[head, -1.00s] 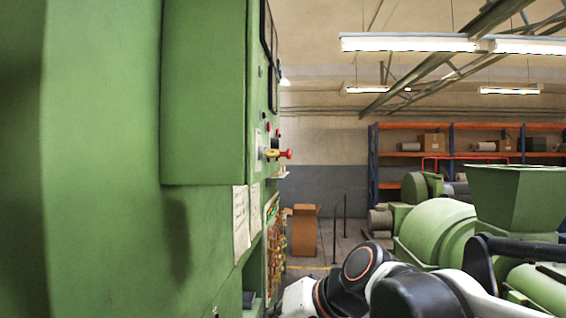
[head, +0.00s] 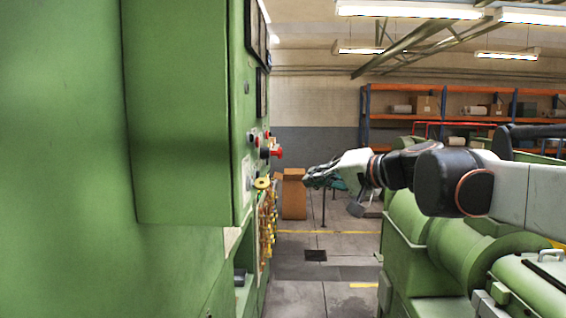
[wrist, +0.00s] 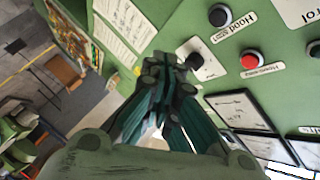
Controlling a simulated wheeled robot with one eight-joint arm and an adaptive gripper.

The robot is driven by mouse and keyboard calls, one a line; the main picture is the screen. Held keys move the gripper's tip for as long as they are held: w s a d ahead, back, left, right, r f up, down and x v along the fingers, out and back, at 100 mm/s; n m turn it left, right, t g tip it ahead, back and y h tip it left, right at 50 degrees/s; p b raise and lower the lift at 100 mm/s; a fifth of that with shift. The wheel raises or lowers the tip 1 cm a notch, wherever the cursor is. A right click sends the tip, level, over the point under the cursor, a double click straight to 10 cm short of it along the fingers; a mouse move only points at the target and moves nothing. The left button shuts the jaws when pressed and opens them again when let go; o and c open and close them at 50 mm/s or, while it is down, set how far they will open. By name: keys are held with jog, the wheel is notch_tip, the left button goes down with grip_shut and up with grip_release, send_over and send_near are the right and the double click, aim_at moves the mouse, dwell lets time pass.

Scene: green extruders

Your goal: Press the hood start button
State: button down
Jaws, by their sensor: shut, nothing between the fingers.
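In the wrist view, the black round hood start button (wrist: 220,15) sits on the green panel (wrist: 175,22), beside its white "Hood start" label (wrist: 235,28). A red button (wrist: 250,60) with its own label, seemingly "Hood stop", sits below it. My gripper (wrist: 172,72) is shut and empty. Its fingertips show left of and below the hood start button, beside a black knob (wrist: 194,61) on a white plate. In the head view, my gripper (head: 308,177) points left at the panel's side, with a visible gap; I cannot single out the hood start button there.
A green machine (head: 405,260) stands at the right below my arm. The floor (head: 320,295) between is open. Framed displays (wrist: 240,110) are on the panel in the wrist view.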

aim_at(258, 177)
jog(key=shift+w+d+r, duration=0.25)
jog(key=shift+r, duration=0.1)
jog(key=shift+a, duration=0.1)
jog(key=a, duration=0.8)
jog(key=shift+w+a, duration=0.15)
jog(key=shift+a, duration=0.2)
jog(key=shift+a, duration=0.1)
dwell(1.2)
jog(key=shift+a, duration=0.35)
jog(key=shift+a, duration=0.35)
dwell(0.7)
jog(key=shift+d, duration=0.8)
